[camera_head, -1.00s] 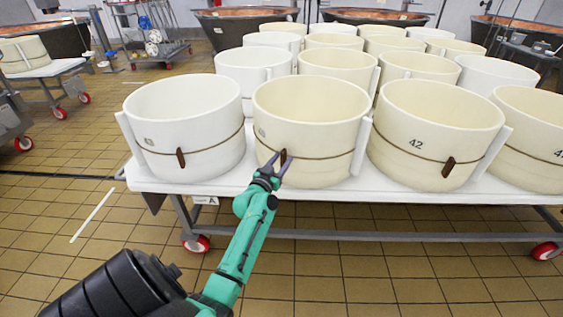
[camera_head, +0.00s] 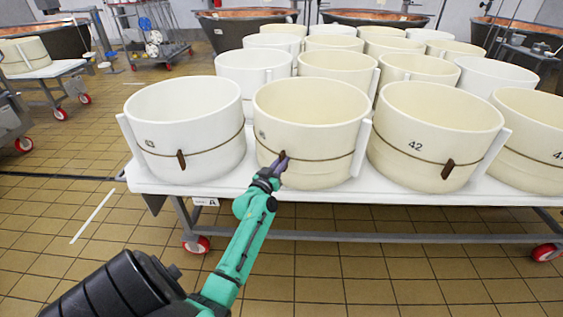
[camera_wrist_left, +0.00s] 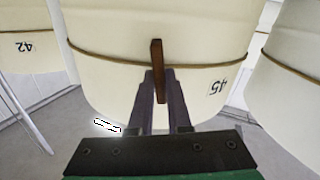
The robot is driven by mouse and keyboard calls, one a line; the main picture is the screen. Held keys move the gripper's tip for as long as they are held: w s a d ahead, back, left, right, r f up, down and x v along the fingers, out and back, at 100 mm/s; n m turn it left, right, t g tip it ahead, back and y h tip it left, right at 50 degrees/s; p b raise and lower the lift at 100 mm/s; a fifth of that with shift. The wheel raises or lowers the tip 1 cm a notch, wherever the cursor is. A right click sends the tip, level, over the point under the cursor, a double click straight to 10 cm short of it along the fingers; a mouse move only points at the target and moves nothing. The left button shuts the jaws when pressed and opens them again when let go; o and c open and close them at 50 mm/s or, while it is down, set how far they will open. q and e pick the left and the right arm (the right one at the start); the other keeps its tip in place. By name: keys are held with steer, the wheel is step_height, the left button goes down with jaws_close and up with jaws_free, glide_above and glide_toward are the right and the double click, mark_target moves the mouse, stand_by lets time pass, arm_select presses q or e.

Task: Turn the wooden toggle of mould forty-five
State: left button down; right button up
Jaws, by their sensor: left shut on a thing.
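Mould forty-five (camera_head: 318,140) is a cream round tub in the front row of the table. Its label shows upside down in the left wrist view, on the tub's wall (camera_wrist_left: 110,30). A cord runs around it, with a brown wooden toggle (camera_wrist_left: 157,58) at the cord. In the wrist view the toggle stands lengthwise between the fingers, across the cord. My left gripper (camera_head: 280,162) reaches the tub's front and is shut on the toggle; its purple fingers also show in the left wrist view (camera_wrist_left: 160,78). My right gripper is not in view.
A white tub (camera_head: 185,125) stands close on the left and mould 42 (camera_head: 430,140) close on the right, each with its own cord and toggle. More tubs fill the white wheeled table (camera_head: 350,195) behind. The tiled floor in front is clear.

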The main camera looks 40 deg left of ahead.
arm_select(q)
steer(key=n, duration=0.3)
steer(key=shift+a+p, duration=0.1)
steer(key=shift+p, duration=0.3)
steer(key=n, duration=0.6)
steer(key=shift+a+f+n+p, duration=0.15)
steer(key=shift+f+n+p, duration=0.05)
steer(key=shift+n+p, duration=0.2)
steer(key=shift+s+f+n, duration=0.1)
steer(key=shift+f+n, duration=0.05)
steer(key=shift+n, duration=1.35)
steer(key=shift+f+n, duration=0.1)
steer(key=shift+n, duration=1.4)
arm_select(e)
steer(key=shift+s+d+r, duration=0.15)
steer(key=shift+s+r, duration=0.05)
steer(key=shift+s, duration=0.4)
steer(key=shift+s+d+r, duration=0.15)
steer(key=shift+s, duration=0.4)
arm_select(q)
steer(key=c, duration=0.9)
jaws_free()
steer(key=shift+o, duration=0.2)
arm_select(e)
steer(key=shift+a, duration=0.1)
